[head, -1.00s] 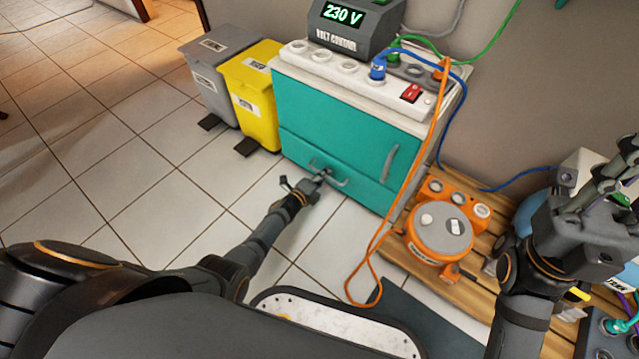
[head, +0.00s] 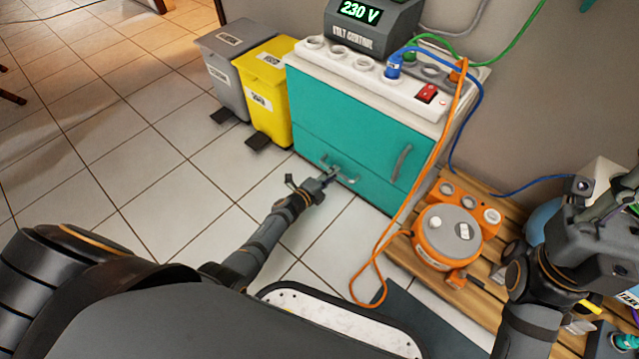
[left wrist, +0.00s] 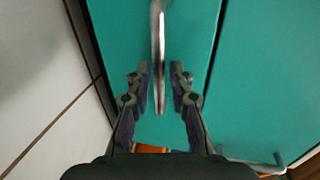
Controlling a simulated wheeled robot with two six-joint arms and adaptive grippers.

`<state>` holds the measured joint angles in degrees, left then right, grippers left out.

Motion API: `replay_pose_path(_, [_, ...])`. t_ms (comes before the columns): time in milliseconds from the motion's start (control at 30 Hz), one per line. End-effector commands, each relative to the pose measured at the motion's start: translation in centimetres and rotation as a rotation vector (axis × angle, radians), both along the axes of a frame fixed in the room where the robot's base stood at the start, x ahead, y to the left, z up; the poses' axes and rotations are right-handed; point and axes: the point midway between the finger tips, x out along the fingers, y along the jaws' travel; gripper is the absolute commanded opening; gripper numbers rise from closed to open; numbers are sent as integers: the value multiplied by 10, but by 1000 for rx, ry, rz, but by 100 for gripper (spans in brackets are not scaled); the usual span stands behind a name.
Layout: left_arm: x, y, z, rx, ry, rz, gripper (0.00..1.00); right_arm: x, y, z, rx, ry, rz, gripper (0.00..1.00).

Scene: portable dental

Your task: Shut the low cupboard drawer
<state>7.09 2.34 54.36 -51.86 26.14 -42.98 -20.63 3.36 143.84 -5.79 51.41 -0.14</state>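The teal cupboard (head: 350,119) stands against the wall with a low drawer (head: 308,150) along its bottom. The drawer front looks about flush with the cupboard; I cannot tell whether a small gap is left. Its metal handle (head: 348,178) is also large in the left wrist view (left wrist: 158,50). My left gripper (head: 331,173) is at this handle. In the left wrist view its two fingers (left wrist: 160,80) are apart on either side of the handle bar, with narrow gaps showing. My right gripper (head: 622,190) is at the right edge, away from the cupboard; its fingers are unclear.
A yellow bin (head: 268,100) and a grey bin (head: 222,75) stand left of the cupboard. An orange device (head: 445,240) sits on a wooden pallet (head: 490,268) to the right. An orange cable (head: 408,205) hangs past the cupboard's right side. Tiled floor is clear at left.

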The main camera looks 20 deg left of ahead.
Motion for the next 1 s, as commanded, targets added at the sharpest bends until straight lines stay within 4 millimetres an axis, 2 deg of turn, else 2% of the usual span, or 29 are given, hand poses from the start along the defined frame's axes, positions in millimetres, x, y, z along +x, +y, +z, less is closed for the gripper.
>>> replay_pose_path(33, [-12, 4, 0, 3, 1, 0, 21, 0, 0, 0, 0, 0, 0, 21])
replay_pose_path(200, [-49, 17, 9, 2, 1, -1, 21, 0, 0, 0, -1, 1, 0, 21])
replay_pose_path(400, [-79, 29, 16, 1, 2, 0, 21, 0, 0, 0, -1, 1, 0, 21])
replay_pose_path(567, [-86, 31, 19, -1, 1, 0, 21, 0, 0, 0, -1, 1, 0, 21])
replay_pose_path(1000, [-86, 31, 19, -1, 1, 0, 21, 0, 0, 0, -1, 1, 0, 21])
